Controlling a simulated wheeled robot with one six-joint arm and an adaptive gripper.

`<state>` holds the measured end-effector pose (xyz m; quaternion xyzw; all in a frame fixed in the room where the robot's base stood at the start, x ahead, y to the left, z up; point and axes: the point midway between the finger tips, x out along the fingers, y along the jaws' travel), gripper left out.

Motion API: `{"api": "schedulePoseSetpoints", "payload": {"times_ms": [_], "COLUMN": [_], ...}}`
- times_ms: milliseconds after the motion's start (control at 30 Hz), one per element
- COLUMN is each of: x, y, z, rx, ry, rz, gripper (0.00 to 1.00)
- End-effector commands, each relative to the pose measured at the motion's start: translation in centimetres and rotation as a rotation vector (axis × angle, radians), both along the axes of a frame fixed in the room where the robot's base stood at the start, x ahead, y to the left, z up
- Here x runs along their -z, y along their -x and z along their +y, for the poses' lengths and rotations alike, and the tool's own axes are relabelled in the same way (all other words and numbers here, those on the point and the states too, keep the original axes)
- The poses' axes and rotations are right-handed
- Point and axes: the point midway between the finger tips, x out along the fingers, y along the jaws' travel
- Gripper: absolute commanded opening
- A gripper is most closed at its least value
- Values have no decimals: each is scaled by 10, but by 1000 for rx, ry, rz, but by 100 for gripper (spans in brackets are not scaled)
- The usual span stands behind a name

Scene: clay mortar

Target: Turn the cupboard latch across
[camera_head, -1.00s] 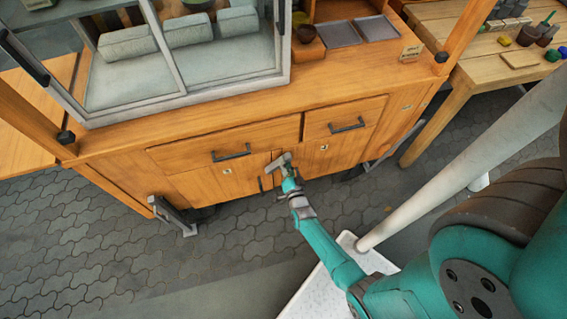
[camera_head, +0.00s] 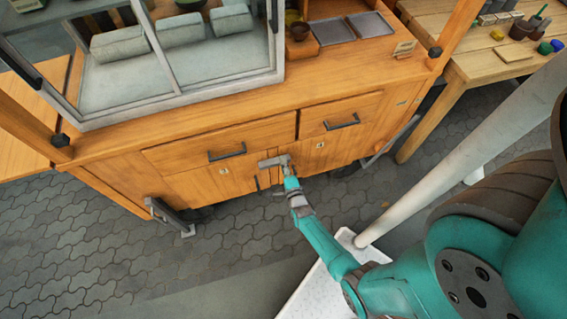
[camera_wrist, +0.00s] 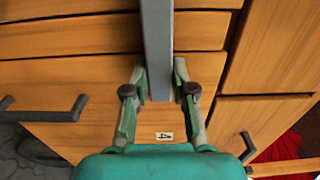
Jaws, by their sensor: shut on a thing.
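The cupboard latch is a straight grey bar (camera_head: 272,162) on the front of the wooden cupboard (camera_head: 190,187), where its doors meet below the drawers. In the head view it lies nearly level, slightly tilted, and reaches left from my gripper (camera_head: 288,168). In the wrist view the latch bar (camera_wrist: 157,40) runs from the top edge down between the fingers of my gripper (camera_wrist: 158,75). The fingers are shut on the bar near its end. My gripper hides part of the latch and its mount in the head view.
Dark drawer handles (camera_head: 230,152) (camera_head: 342,122) stick out above the latch, and dark door handles hang just below it. A glass case (camera_head: 180,95) stands on the counter. A workbench (camera_head: 500,68) is at the right. The paved floor (camera_head: 90,240) in front is open.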

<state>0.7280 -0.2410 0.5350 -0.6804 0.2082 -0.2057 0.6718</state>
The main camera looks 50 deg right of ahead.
Motion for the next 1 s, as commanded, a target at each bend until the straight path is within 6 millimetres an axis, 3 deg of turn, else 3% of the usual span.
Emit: {"api": "schedulePoseSetpoints", "payload": {"times_ms": [567,600,667,1000], "x": [1,1,1,1], "y": [0,0,0,1], "z": [-1,-1,-1,1], "rx": [2,2,2,1], "ry": [-26,-26,-26,-24], "rz": [-15,-15,-15,-15], "gripper": [0,35,50,50]}}
